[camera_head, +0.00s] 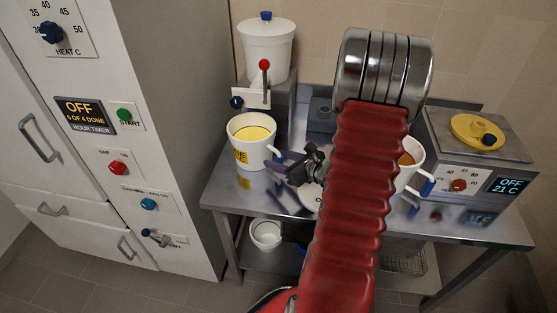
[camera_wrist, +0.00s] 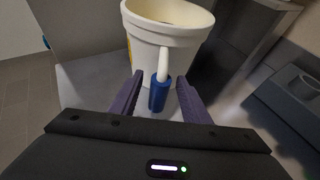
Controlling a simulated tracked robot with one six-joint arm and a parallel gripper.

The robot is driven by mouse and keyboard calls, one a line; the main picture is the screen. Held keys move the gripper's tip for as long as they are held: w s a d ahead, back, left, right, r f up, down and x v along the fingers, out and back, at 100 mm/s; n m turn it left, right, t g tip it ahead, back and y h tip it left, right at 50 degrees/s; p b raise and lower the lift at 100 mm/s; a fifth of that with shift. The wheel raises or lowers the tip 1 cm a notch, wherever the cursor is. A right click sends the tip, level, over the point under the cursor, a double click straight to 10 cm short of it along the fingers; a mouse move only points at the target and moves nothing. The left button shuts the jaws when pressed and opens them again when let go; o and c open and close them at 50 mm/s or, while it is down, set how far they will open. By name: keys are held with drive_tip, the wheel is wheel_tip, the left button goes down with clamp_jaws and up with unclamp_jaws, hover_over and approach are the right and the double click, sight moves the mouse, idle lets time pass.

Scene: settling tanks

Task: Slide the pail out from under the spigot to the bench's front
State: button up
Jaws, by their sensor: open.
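The white pail (camera_head: 247,153) with a yellow label stands on the steel bench (camera_head: 225,190) under the spigot (camera_head: 252,97), with yellow contents showing inside. Its handle with a blue grip points toward my gripper. In the wrist view the pail (camera_wrist: 160,45) is upright, and its blue grip (camera_wrist: 158,97) sits between the two purple fingers of my gripper (camera_wrist: 155,95). The fingers are apart, one on each side of the grip. In the head view my gripper (camera_head: 283,163) is at the pail's right side, partly hidden by my red arm.
A white lidded tank (camera_head: 266,50) with a red-knobbed lever stands above the spigot. A second pail (camera_head: 411,160) with orange contents is right of my arm, beside a heater box (camera_head: 470,150). A tall cabinet (camera_head: 190,120) borders the bench's left. A small white pot (camera_head: 266,234) is on the lower shelf.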

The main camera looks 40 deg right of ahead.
drive_tip(key=shift+c, duration=0.6)
clamp_jaws()
drive_tip(key=shift+o, duration=0.6)
unclamp_jaws()
drive_tip(key=v, duration=1.2)
drive_tip(key=shift+a+f, duration=0.1)
